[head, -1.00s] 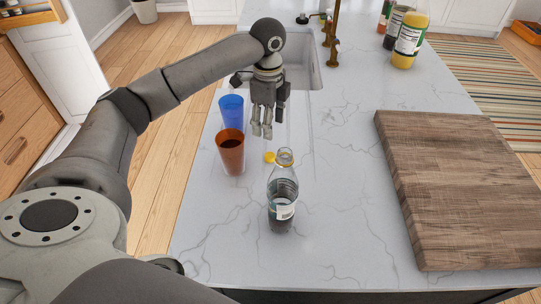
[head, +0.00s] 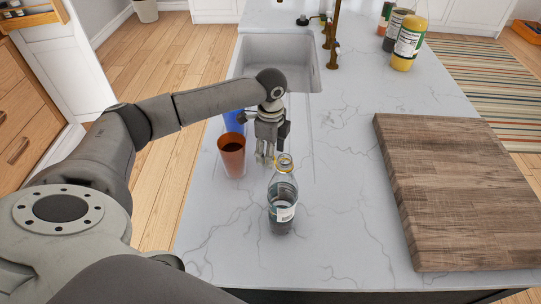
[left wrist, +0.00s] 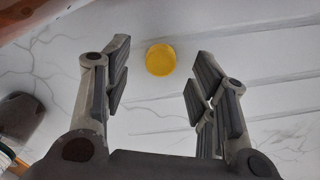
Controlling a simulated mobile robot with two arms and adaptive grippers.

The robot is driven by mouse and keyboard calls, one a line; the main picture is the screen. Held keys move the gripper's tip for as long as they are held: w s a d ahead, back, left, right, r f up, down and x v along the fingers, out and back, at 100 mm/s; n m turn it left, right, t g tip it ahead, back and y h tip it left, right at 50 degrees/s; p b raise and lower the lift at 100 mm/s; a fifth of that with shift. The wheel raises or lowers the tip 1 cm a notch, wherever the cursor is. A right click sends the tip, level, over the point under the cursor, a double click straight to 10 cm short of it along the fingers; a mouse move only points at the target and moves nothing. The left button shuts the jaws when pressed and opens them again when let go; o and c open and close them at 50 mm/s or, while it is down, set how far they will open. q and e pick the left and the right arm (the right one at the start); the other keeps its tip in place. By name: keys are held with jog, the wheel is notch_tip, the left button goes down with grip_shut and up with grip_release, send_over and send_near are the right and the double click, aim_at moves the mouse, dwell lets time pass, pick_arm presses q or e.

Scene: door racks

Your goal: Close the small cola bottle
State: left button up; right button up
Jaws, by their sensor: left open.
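The small cola bottle (head: 283,200) stands upright and open on the counter in the head view, with a label and some dark liquid low inside. A yellow cap (left wrist: 161,59) lies on the counter in the left wrist view, apart from the fingers and centred in the gap between them. My left gripper (head: 265,157) is open and empty, pointing down just behind and left of the bottle's neck. It also shows in the left wrist view (left wrist: 158,75). My right gripper is not in view.
An orange-brown cup (head: 231,155) with dark contents stands left of my left gripper. A blue cup (head: 234,121) is partly hidden behind my arm. A thick wooden board (head: 460,190) covers the right. A sink (head: 310,62) and several bottles are farther back. Counter between bottle and board is clear.

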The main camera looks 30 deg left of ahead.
pick_arm(q)
jog(key=shift+f, duration=0.85)
jog(key=c, duration=0.8)
jog(key=shift+o, duration=0.2)
jog(key=shift+r, duration=0.1)
jog(key=shift+r+b, duration=0.3)
jog(key=shift+r, duration=0.2)
notch_tip(320, 180, up, 2)
jog(key=shift+s+r+b, duration=0.15)
jog(key=shift+r+b, duration=0.05)
jog(key=shift+b, duration=0.25)
jog(key=s+d+r+b, duration=0.2)
jog(key=s+r, duration=0.7)
jog(key=s, duration=0.4)
jog(key=shift+s+d+r+b, duration=0.2)
jog(key=shift+d+r+b, duration=0.1)
jog(key=shift+d, duration=0.1)
